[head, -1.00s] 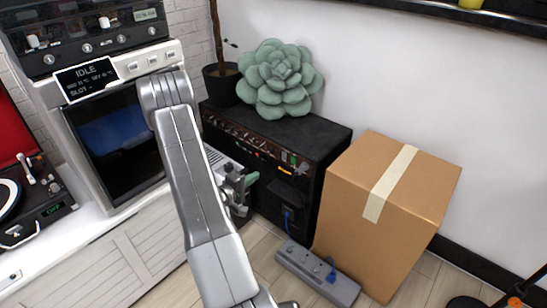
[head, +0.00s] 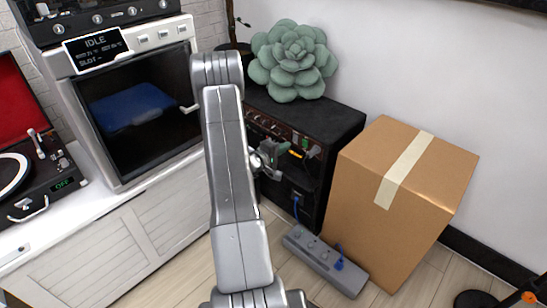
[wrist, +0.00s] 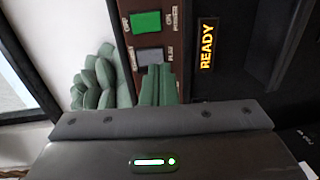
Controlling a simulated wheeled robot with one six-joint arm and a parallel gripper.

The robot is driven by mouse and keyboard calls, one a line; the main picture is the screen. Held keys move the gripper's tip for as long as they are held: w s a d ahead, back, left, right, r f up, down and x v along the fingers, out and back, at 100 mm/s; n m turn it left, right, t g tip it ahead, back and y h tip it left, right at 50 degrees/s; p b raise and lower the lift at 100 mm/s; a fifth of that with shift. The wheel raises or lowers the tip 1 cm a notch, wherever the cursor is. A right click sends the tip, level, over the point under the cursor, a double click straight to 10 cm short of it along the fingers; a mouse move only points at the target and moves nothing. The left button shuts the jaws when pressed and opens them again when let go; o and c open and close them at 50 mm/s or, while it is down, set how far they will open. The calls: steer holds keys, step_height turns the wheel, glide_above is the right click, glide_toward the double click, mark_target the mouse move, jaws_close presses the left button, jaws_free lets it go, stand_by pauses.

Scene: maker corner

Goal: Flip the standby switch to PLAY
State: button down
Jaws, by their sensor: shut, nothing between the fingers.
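The standby switch (wrist: 148,54) is a grey rocker on the brown amplifier panel in the wrist view, between the labels STANDBY and PLAY. My gripper (wrist: 156,70) is shut and empty, its green fingertips over or against the lower edge of this rocker. I cannot tell whether they touch it. The lit green power switch (wrist: 146,22) sits beside it. A lit display (wrist: 207,45) reads READY. In the head view my gripper (head: 284,148) is at the front of the black amplifier (head: 320,112), and the standby switch cannot be made out.
A cardboard box (head: 385,220) stands right of the amplifier. A power strip (head: 325,262) lies on the floor in front. A green succulent (head: 293,60) sits on the amplifier. A white cabinet (head: 125,235) with a machine reading IDLE (head: 95,45) and a turntable (head: 40,180) is at left.

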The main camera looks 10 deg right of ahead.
mark_target(294, 141)
steer(key=x, duration=0.2)
steer(key=shift+w+d+b, duration=0.25)
steer(key=shift+d+b, duration=0.05)
steer(key=shift+b, duration=0.05)
steer(key=shift+w+d, duration=0.1)
steer(key=shift+d+r+p, duration=0.1)
steer(key=shift+p, duration=0.3)
steer(key=shift+w, duration=0.1)
